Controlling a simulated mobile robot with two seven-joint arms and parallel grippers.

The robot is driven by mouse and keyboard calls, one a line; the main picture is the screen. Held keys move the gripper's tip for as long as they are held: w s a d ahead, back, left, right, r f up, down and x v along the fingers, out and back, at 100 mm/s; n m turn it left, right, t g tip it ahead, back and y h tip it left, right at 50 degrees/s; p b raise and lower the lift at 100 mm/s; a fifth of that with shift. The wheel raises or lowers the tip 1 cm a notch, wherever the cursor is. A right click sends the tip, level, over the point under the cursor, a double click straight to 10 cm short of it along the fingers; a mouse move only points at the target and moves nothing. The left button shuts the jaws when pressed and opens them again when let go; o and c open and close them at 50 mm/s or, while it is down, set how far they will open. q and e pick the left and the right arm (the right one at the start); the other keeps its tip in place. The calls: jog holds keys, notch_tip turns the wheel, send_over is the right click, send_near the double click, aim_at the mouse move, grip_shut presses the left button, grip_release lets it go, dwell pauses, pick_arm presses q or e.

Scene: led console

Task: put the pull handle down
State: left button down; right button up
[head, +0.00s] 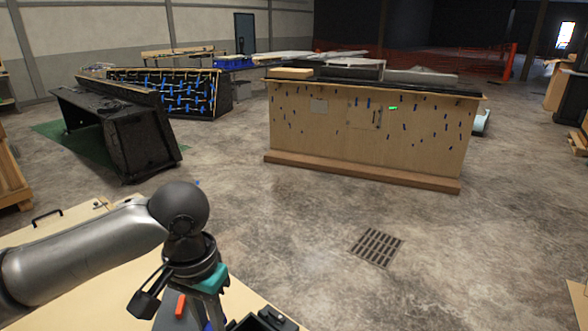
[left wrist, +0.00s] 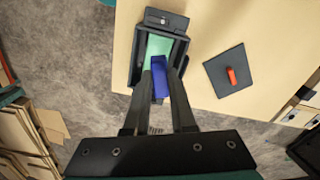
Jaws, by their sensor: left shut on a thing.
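My left gripper (left wrist: 162,84) is shut on a blue bar-like piece, the pull handle (left wrist: 159,66). The fingers close on it from both sides and hide part of it. In the left wrist view the handle shows over a black open-topped box (left wrist: 137,72) with a pale green floor; I cannot tell whether it touches the floor. In the head view my left gripper (head: 207,312) is low at the bottom edge, beside the box (head: 262,322), and only a bit of blue shows. My right gripper is not in view.
A dark square plate with an orange lever (left wrist: 231,74) lies on the pale wooden tabletop (left wrist: 212,30) beside the box. A black U-shaped handle (head: 47,216) is at the table's left. A wooden console (head: 330,135) and a floor grate (head: 376,246) lie beyond.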

pick_arm(q)
jog(key=shift+s+a+f+n+b, duration=0.35)
jog(key=shift+s+f+n+b, duration=0.3)
jog(key=shift+b, duration=0.6)
jog(key=shift+s+a+f+n+b, duration=0.35)
jog(key=shift+f+n+b, duration=0.35)
jog(key=shift+b, duration=0.5)
jog(key=shift+s+a+f+n+b, duration=0.3)
jog(key=shift+s+f+n+b, duration=0.4)
jog(key=shift+b, duration=0.55)
jog(key=shift+w, duration=0.15)
